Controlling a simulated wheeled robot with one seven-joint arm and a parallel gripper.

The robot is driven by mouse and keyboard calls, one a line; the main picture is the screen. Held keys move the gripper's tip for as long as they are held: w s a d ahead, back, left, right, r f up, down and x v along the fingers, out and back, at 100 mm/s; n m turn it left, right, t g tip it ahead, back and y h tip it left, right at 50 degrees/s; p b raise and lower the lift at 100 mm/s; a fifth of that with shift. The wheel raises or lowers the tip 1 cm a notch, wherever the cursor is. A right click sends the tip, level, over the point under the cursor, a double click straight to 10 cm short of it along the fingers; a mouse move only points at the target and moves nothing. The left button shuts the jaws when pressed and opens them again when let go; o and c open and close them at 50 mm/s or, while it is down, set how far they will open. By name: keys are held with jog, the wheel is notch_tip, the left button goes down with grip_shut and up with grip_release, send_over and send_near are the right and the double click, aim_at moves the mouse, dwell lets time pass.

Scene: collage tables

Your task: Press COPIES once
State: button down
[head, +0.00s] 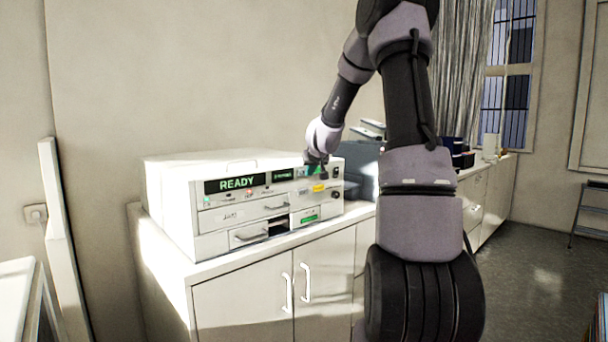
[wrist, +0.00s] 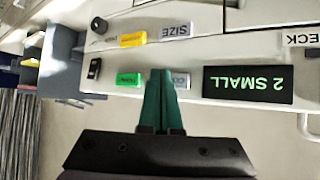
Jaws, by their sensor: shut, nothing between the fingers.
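The white copier (head: 255,205) stands on a cabinet, its large display reading READY. In the wrist view, which is upside down, a small dark display (wrist: 248,85) reads "2 SMALL". Beside it is a grey button (wrist: 182,79), its label beginning with what looks like CO, partly hidden by my fingers. A green button (wrist: 128,79) is on the other side of the fingers. My gripper (wrist: 163,74) is shut and empty, its green fingertips at the panel between these two buttons, overlapping the grey one. I cannot tell whether they touch it. My gripper also shows at the copier's upper right in the head view (head: 316,168).
A grey SIZE button (wrist: 175,31) and a yellow button (wrist: 133,39) sit in the neighbouring row, with a black knob (wrist: 99,25) beside them. A blue-grey box (head: 358,168) stands just right of the copier. The cabinet (head: 245,305) has closed doors.

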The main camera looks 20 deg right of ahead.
jog(key=shift+s, duration=0.25)
jog(key=shift+d, duration=0.1)
jog(key=s, duration=0.1)
jog(key=s+d, duration=0.1)
jog(key=s, duration=0.2)
jog(key=shift+s+d, duration=0.3)
jog(key=shift+s, duration=0.05)
dwell(0.7)
jog(key=s+a+r+g+y, duration=0.1)
jog(key=s+a+r, duration=0.3)
jog(key=s+a, duration=0.35)
jog(key=s+a+r+g+y, duration=0.1)
jog(key=s+a+r, duration=0.3)
jog(key=s+a, duration=0.3)
jog(key=s+a+m+y, duration=0.1)
jog(key=s+a, duration=0.1)
jog(key=s, duration=0.8)
jog(key=s+a+r+m+g+y, duration=0.1)
jog(key=s+a, duration=0.1)
jog(key=s, duration=0.8)
jog(key=shift+s+r+g, duration=0.15)
jog(key=shift+r+g, duration=0.05)
jog(key=shift+g, duration=0.1)
